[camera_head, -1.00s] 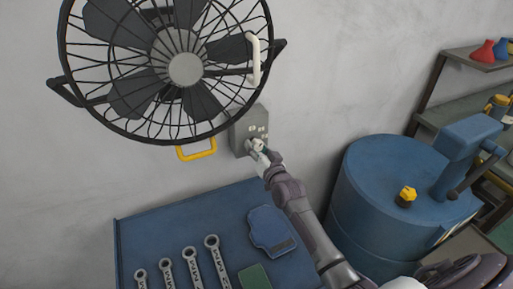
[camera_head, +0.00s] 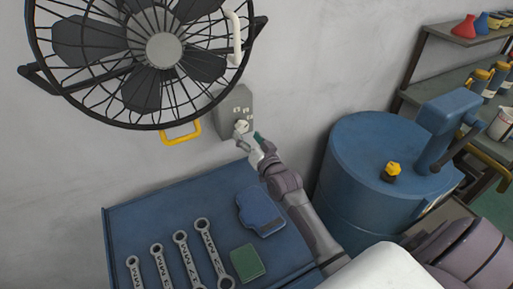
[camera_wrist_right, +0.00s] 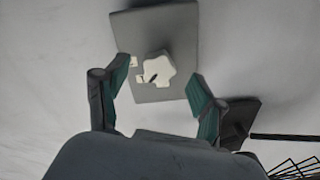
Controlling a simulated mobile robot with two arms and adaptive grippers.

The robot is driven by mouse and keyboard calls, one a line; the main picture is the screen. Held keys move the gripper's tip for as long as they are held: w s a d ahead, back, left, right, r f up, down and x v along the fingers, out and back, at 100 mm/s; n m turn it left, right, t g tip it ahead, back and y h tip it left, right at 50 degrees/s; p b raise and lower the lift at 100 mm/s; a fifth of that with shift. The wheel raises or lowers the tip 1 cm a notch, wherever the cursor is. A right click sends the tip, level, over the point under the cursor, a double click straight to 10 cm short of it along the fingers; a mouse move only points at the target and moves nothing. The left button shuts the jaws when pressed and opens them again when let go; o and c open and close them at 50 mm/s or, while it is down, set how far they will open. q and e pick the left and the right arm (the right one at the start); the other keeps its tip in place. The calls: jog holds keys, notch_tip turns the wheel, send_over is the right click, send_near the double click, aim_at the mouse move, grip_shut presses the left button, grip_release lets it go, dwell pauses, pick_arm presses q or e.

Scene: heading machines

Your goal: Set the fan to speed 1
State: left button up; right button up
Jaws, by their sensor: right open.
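The black wall fan (camera_head: 160,50) hangs at the upper left in the head view. Its grey control box (camera_head: 236,104) is on the wall at the fan's lower right and carries a pale knob (camera_head: 241,126). In the right wrist view the grey box (camera_wrist_right: 180,30) is ahead, with the white lobed knob (camera_wrist_right: 158,71) bearing a dark pointer mark. My right gripper (camera_head: 252,142) is at the knob; in the wrist view its green-padded fingers (camera_wrist_right: 160,95) are open, one on each side of the knob, with visible gaps. Small markings on the box are not readable. My left gripper is not in view.
A blue bench (camera_head: 150,225) below holds several wrenches (camera_head: 190,260), a blue case (camera_head: 261,211) and a green block (camera_head: 247,262). A blue drum (camera_head: 350,180) stands to the right of my right arm. A yellow handle (camera_head: 181,136) is under the fan.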

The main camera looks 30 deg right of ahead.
jog(key=s, duration=0.7)
jog(key=shift+s+a, duration=0.2)
jog(key=shift+s, duration=0.05)
